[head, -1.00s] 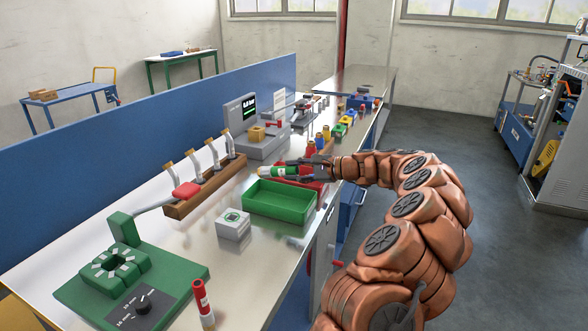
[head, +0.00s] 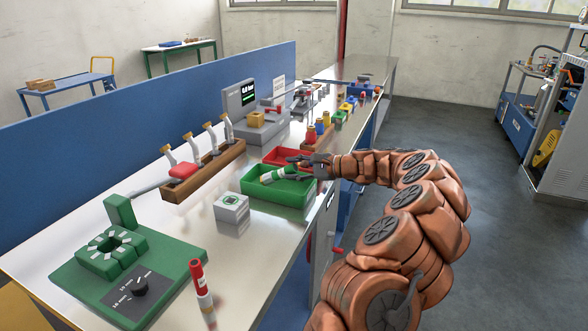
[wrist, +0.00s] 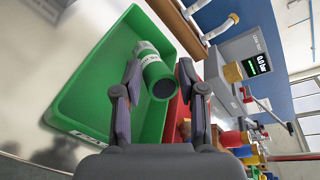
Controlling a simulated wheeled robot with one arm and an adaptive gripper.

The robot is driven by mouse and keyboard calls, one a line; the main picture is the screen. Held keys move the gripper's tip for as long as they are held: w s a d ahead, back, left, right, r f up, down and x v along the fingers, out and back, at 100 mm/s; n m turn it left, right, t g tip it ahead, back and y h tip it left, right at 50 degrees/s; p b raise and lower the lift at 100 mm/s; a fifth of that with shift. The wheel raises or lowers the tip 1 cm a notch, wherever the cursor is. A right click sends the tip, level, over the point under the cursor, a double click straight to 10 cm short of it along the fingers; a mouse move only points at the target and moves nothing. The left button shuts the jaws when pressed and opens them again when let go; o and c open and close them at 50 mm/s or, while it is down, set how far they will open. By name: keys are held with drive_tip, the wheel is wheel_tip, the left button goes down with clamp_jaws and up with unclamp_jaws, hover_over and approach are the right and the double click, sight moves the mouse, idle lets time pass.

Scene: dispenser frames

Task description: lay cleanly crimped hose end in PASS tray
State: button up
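The hose end (head: 279,174) is a short green and white cylinder. It lies at a slant within the outline of the green tray (head: 283,192), near its far edge. In the wrist view the hose end (wrist: 152,67) shows a dark round end toward me, and the tray (wrist: 85,75) carries a partly readable white label. I cannot tell whether it rests on the floor or the rim. My gripper (head: 293,168) is at the tray's far right side. Its fingers (wrist: 158,75) are spread, one close to the hose end, the other apart from it.
A red tray (head: 273,156) lies just behind the green one. A wooden rack (head: 203,170) with upright fittings stands to the left. A white block (head: 231,208), a green fixture (head: 118,275) and a red-topped tube (head: 201,285) stand nearer. Bare bench lies between them.

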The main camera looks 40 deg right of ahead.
drive_tip(key=o, duration=0.4)
drive_tip(key=shift+c, duration=0.2)
drive_tip(key=v, duration=1.2)
drive_tip(key=shift+a, duration=0.1)
idle(0.3)
